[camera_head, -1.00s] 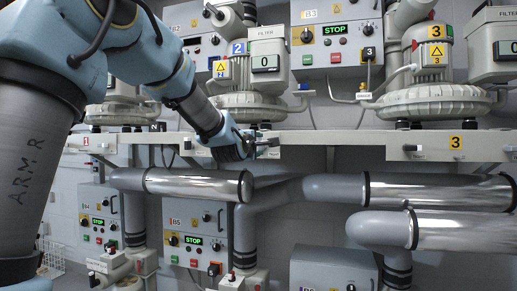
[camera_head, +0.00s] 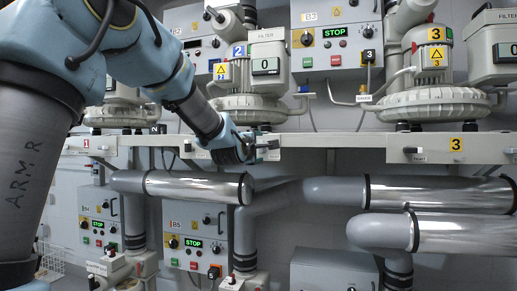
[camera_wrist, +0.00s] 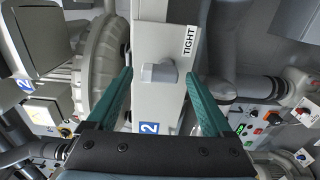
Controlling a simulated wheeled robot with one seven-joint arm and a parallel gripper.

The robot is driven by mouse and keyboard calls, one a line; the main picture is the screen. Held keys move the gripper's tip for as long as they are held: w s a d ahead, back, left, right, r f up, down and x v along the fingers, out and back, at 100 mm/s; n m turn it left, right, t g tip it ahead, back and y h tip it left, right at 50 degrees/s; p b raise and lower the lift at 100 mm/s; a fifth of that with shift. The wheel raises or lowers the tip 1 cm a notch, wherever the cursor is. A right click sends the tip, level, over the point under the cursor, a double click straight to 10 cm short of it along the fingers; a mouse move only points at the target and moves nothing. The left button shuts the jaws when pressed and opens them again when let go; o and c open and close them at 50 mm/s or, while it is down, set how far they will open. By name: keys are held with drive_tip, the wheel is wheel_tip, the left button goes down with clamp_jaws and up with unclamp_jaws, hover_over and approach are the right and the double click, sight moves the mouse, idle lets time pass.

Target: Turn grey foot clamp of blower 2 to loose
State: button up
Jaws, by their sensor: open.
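Blower 2 (camera_head: 238,102) is a grey machine on the shelf, with a blue-and-white 2 label and a filter box marked 0. Its small grey foot clamp (camera_wrist: 158,72) shows in the wrist view as a block-like lever on the pale shelf edge, beside a TIGHT label (camera_wrist: 189,41). The lever lies across the shelf edge, pointing away from the TIGHT label. My gripper (camera_wrist: 158,76) is open, with one teal finger on each side of the clamp and visible gaps to it. In the head view my gripper (camera_head: 262,146) is at the shelf's front edge, hiding the clamp.
A blue 2 plate (camera_wrist: 149,128) sits on the shelf edge near my gripper. Silver-wrapped pipes (camera_head: 200,187) run just below the shelf. Blower 3 (camera_head: 430,103) and its clamp (camera_head: 412,149) are to the right. Control boxes hang on the wall behind and below.

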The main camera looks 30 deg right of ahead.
drive_tip(key=b+v, duration=0.1)
drive_tip(key=v, duration=0.9)
drive_tip(key=shift+s+a+b, duration=0.15)
drive_tip(key=shift+s+b, duration=0.05)
drive_tip(key=shift+b, duration=0.15)
drive_tip(key=shift+f, duration=0.1)
drive_tip(key=w+a+f+m+g+y, duration=0.15)
drive_tip(key=a+f+y, duration=0.25)
drive_tip(key=a+f, duration=0.55)
drive_tip(key=w+a+f+m+g+y, duration=0.1)
drive_tip(key=a+f+m+g+y, duration=0.2)
drive_tip(key=a+f, duration=0.7)
drive_tip(key=s+a+f+m+g+y, duration=0.5)
drive_tip(key=s+a+f+m+g, duration=0.15)
drive_tip(key=s+a+f, duration=0.85)
wheel_tip(320, 180, up, 14)
drive_tip(key=a+p, duration=0.1)
drive_tip(key=p, duration=1.4)
drive_tip(key=shift+a+g, duration=0.3)
drive_tip(key=shift+a, duration=0.1)
